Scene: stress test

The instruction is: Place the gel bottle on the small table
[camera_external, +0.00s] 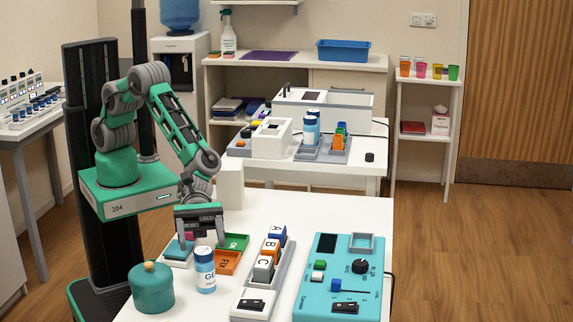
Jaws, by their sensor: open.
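The gel bottle (205,272), white with a blue cap and "GE" lettering visible, stands upright on the front white table (318,212), near its left side. My gripper (201,237) is open and points down, just behind the bottle's cap in the picture. Whether it touches the bottle I cannot tell. A small pink item shows between the fingers; I cannot tell that it is held. Which table is the small one is unclear; a narrow white stand (426,136) with coloured cups is at the back right.
A teal lidded pot (151,289) stands left of the bottle. A lettered block rack (262,282) and a turquoise control box (340,277) are to the right.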

